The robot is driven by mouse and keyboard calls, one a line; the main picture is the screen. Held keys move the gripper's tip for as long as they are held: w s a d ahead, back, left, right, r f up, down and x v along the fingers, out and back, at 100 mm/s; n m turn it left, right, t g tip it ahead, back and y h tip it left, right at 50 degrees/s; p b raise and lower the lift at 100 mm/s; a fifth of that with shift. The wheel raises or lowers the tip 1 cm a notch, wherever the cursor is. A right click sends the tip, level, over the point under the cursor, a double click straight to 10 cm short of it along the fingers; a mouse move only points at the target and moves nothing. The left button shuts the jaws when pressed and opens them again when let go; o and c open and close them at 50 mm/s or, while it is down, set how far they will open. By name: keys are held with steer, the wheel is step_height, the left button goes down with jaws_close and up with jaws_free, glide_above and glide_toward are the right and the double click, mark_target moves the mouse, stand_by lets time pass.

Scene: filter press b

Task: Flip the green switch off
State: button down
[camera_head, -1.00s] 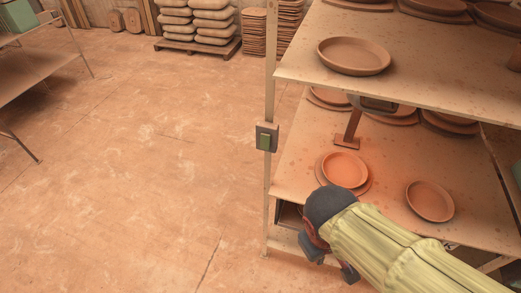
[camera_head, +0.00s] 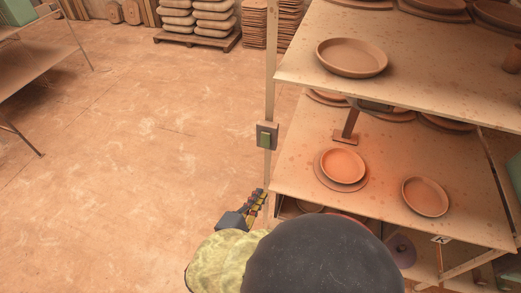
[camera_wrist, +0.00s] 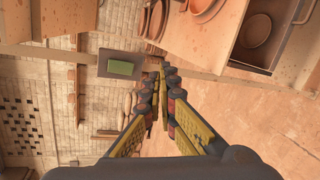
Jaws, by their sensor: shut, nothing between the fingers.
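The green switch (camera_head: 264,140) sits in a grey box (camera_head: 271,129) fixed to the upright post at the shelf's left front corner. In the wrist view the green switch (camera_wrist: 121,67) and its grey box (camera_wrist: 104,58) show left of and beyond my fingertips. My gripper (camera_head: 259,194) is below the switch in the head view, apart from it, beside the post. In the wrist view my gripper (camera_wrist: 160,75) has its fingertips together and holds nothing. Whether the switch is on or off cannot be told.
The shelf board (camera_head: 300,165) carries clay plates, including a stacked plate (camera_head: 343,165) and another plate (camera_head: 425,197). An upper board (camera_head: 300,65) holds more plates. The post (camera_head: 270,85) stands close to my gripper. Open floor (camera_head: 140,150) lies to the left.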

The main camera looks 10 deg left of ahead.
mark_target(264, 145)
steer(key=a+r, duration=0.1)
steer(key=w+a+r+m+t+y, duration=0.1)
steer(key=a+r+m+t, duration=0.1)
steer(key=r, duration=0.1)
steer(key=shift+w+a+y, duration=0.25)
steer(key=shift+a+y, duration=0.05)
steer(key=shift+a, duration=0.05)
steer(key=shift+w+f, duration=0.1)
steer(key=w, duration=0.4)
steer(key=w+d+f, duration=0.1)
steer(key=w, duration=0.4)
steer(key=w+f, duration=0.1)
steer(key=w, duration=0.3)
steer(key=shift+w+d, duration=0.15)
steer(key=shift+w, duration=0.15)
